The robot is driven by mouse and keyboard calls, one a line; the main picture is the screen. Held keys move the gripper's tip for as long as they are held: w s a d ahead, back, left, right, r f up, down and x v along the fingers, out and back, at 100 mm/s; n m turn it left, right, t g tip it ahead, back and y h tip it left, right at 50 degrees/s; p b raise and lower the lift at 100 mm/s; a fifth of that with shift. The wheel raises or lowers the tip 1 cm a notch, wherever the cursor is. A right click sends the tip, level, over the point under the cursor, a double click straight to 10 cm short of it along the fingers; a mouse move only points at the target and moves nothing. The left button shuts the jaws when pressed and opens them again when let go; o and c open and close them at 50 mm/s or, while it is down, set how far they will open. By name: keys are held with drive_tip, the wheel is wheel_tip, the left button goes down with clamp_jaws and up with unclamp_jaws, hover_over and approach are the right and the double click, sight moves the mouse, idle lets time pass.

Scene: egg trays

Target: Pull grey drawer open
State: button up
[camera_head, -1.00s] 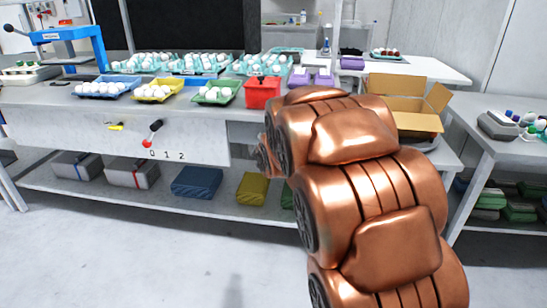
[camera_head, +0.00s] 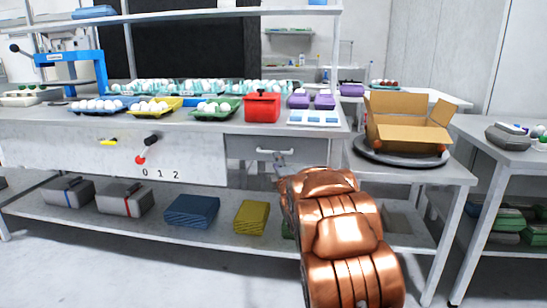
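The grey drawer (camera_head: 240,148) is under the worktop, right of the white panel. Its front looks flush with the bench, so it appears closed. A light horizontal bar handle (camera_head: 262,151) is on its front. My copper-coloured arm rises from the bottom and covers the area below and right of the drawer. The small grey end of my gripper (camera_head: 281,164) shows just below the handle's right end. It is too small and partly hidden to tell whether its fingers are open or touch the handle.
A red box (camera_head: 262,107) and egg trays stand on the worktop above the drawer. An open cardboard box (camera_head: 408,137) sits on a round dark base to the right. Blue (camera_head: 192,211) and yellow (camera_head: 251,217) packs lie on the lower shelf. The floor in front is clear.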

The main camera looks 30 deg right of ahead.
drive_tip(key=shift+b+x, duration=0.75)
drive_tip(key=shift+x, duration=2.25)
drive_tip(key=shift+w+d, duration=0.1)
drive_tip(key=shift+w, duration=0.2)
drive_tip(key=shift+r, duration=0.1)
drive_tip(key=shift+c, duration=0.4)
clamp_jaws()
